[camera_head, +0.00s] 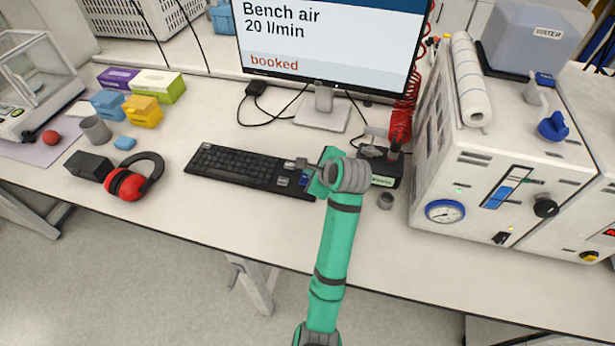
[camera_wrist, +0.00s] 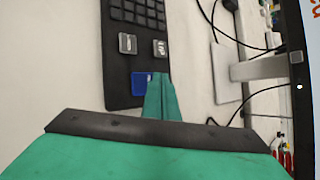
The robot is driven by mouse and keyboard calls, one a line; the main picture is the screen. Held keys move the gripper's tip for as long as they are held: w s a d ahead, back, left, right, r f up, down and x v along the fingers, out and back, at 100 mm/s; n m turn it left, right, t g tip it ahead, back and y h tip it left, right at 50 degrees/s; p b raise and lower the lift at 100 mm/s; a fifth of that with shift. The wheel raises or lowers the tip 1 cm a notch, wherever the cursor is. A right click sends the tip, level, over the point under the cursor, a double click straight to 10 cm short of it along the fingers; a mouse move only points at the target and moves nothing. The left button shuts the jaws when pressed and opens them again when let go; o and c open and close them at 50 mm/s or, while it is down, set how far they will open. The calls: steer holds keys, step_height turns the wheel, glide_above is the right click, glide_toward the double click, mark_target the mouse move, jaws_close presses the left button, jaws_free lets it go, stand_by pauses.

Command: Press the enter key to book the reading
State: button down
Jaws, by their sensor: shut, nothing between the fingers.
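The black keyboard (camera_head: 235,166) lies on the bench below the monitor. It also shows in the wrist view (camera_wrist: 122,70). At its right end is a blue key (camera_wrist: 139,84), with two larger grey keys (camera_wrist: 127,43) further along. No key label reads clearly as enter. My gripper (camera_wrist: 159,78) is shut and empty. Its green fingertips overlap the right edge of the blue key in the wrist view; I cannot tell whether they touch it. In the head view my gripper (camera_head: 316,182) is over the keyboard's right end and partly hides it. The monitor (camera_head: 325,45) reads "Bench air 20 l/min" and "booked".
The monitor stand (camera_head: 322,112) and loose black cables are behind the keyboard. Red-and-black ear defenders (camera_head: 126,183) lie to its left. A small black device (camera_head: 382,176) and a white reactor cabinet (camera_head: 470,165) with a gauge stand to the right. The front bench strip is clear.

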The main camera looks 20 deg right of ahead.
steer(key=shift+r, duration=2.5)
